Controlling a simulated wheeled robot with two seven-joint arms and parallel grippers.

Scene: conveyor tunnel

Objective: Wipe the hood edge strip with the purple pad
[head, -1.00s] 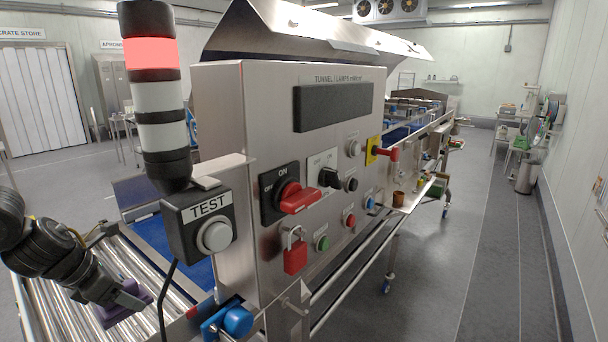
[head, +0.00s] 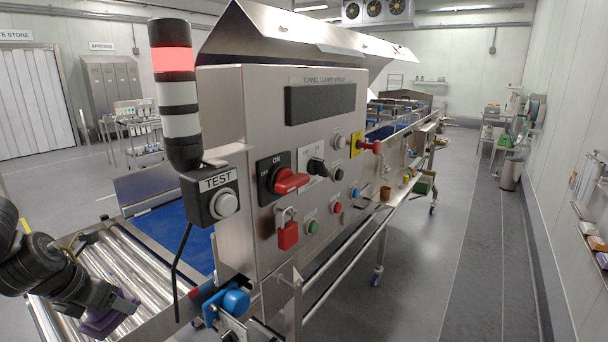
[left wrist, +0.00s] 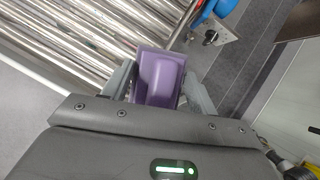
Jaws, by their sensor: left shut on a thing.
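My left gripper (head: 108,303) is at the lower left of the head view, over the near rollers. It is shut on the purple pad (head: 104,320). In the left wrist view the pad (left wrist: 160,78) sits between the two grey fingers of the gripper (left wrist: 158,88), with the rollers beyond it. The raised steel hood (head: 300,38) stands open above the control cabinet, at the top of the head view. Its lower edge runs from the middle to the right. The pad is well apart from the hood. I cannot make out a separate strip on the edge. My right gripper is not in view.
The control cabinet (head: 290,150) stands between the left gripper and the aisle. A lamp tower (head: 177,95) and TEST box (head: 212,195) stick out on its left. A blue knob (head: 236,301) is low in front. The floor on the right (head: 425,280) is clear.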

